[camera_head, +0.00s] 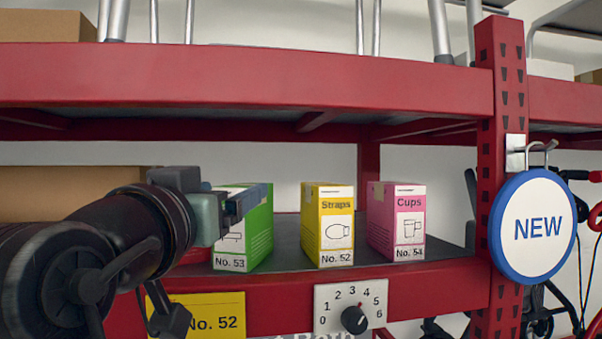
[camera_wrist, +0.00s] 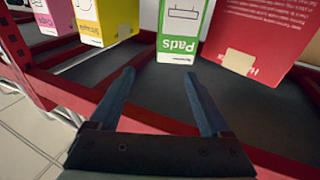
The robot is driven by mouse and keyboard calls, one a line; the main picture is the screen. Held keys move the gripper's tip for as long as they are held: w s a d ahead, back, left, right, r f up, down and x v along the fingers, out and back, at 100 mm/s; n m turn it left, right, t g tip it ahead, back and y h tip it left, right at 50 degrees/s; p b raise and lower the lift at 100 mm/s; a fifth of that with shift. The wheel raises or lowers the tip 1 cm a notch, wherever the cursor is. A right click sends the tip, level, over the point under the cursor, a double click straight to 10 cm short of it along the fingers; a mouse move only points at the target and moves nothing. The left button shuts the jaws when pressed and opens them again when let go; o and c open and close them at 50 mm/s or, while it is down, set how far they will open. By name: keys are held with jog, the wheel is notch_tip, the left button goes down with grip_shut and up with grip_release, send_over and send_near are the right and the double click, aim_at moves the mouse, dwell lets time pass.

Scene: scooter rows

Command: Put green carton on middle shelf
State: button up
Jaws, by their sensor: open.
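The green carton (camera_head: 262,236), marked No. 53, stands upright on the shelf (camera_head: 290,258) behind the red front beam. My arm and gripper cover part of its front in the head view. In the wrist view the green carton (camera_wrist: 180,32) reads "Pads" and stands beyond my fingertips, apart from them. My gripper (camera_head: 252,196) is in front of the carton at about its upper half. In the wrist view my gripper (camera_wrist: 159,74) has its fingers wide apart with nothing between them.
A yellow Straps carton (camera_head: 328,228) and a pink Cups carton (camera_head: 398,222) stand right of the green one. A red box (camera_wrist: 265,40) stands on its other side in the wrist view. A round NEW sign (camera_head: 537,228) hangs on the red post. A shelf beam (camera_head: 240,78) runs above.

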jog(key=s+d+r+n+t+y, duration=0.1)
jog(key=s+d+r+t+y, duration=0.1)
jog(key=s+d+t, duration=0.6)
jog(key=s+d, duration=0.5)
jog(key=s, duration=0.2)
jog(key=shift+s+r, duration=0.3)
jog(key=shift+r, duration=0.1)
jog(key=shift+s, duration=0.1)
notch_tip(320, 180, down, 18)
jog(key=b, duration=1.7)
jog(key=shift+b, duration=0.4)
